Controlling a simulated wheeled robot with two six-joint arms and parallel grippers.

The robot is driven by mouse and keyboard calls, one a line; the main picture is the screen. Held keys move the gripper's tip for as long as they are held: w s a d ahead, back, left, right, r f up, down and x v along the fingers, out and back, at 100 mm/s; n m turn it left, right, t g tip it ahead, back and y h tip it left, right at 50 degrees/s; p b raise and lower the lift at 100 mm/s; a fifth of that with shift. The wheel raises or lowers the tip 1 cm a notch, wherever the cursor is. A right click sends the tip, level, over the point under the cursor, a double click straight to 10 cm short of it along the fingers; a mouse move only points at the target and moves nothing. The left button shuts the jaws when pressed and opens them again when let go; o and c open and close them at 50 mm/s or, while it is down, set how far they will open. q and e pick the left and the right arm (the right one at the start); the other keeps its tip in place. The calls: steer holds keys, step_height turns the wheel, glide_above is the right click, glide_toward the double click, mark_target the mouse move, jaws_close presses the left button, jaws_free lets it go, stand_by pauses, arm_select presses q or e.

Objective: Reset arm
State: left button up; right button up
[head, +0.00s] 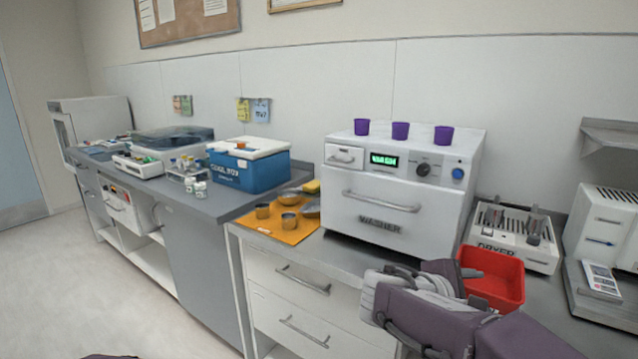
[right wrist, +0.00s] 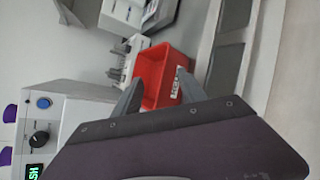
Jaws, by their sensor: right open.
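My right arm comes in from the lower right of the head view, and its gripper (head: 372,296) is above the front edge of the counter, in front of the washer (head: 375,230). In the right wrist view the two fingers of the right gripper (right wrist: 155,90) stand apart with nothing between them. The red bin (right wrist: 150,72) shows beyond the fingers; in the head view this red bin (head: 492,270) stands just behind my right arm. My left gripper is not in view.
Three purple cups (head: 400,131) stand on the washer. An orange mat (head: 262,229) with metal cups and bowls lies left of it. A dryer (head: 515,235) stands right of it. A blue cool box (head: 250,172) is on the left counter. Floor at the left is clear.

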steer(key=s+f+m+g+y, duration=0.25)
steer(key=s+f, duration=0.35)
steer(key=f, duration=0.3)
steer(key=s+f+m+g+y, duration=0.25)
steer(key=s+f, duration=0.25)
steer(key=f, duration=0.4)
steer(key=s+a+f+m+y, duration=0.5)
steer(key=a+f+m+y, duration=0.3)
steer(key=a, duration=0.3)
step_height(320, 180, up, 20)
steer(key=w+p, duration=0.1)
steer(key=p, duration=2)
steer(key=shift+w+r+h+p, duration=0.25)
steer(key=shift+w+h+p, duration=0.05)
steer(key=shift+w+h, duration=0.1)
